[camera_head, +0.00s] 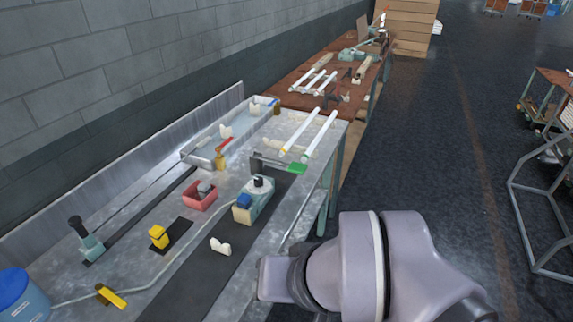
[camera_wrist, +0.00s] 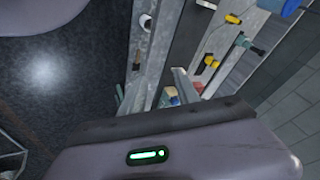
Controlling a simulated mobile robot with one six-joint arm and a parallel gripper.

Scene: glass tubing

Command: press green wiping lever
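The green wiping lever (camera_head: 291,167) is a flat green handle on a dark grey arm. It sits on the metal bench near its right edge, beside a small dark upright block. My gripper (camera_wrist: 160,120) shows in the wrist view only as a dark bar and grey housing with a green light. The lever cannot be made out in the wrist view.
A pale green box with a blue button (camera_head: 244,201) stands close before the lever. Two white glass tubes (camera_head: 318,136) lie just behind it. A red box (camera_head: 199,196), yellow block (camera_head: 158,236) and blue bucket (camera_head: 22,296) are on the bench.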

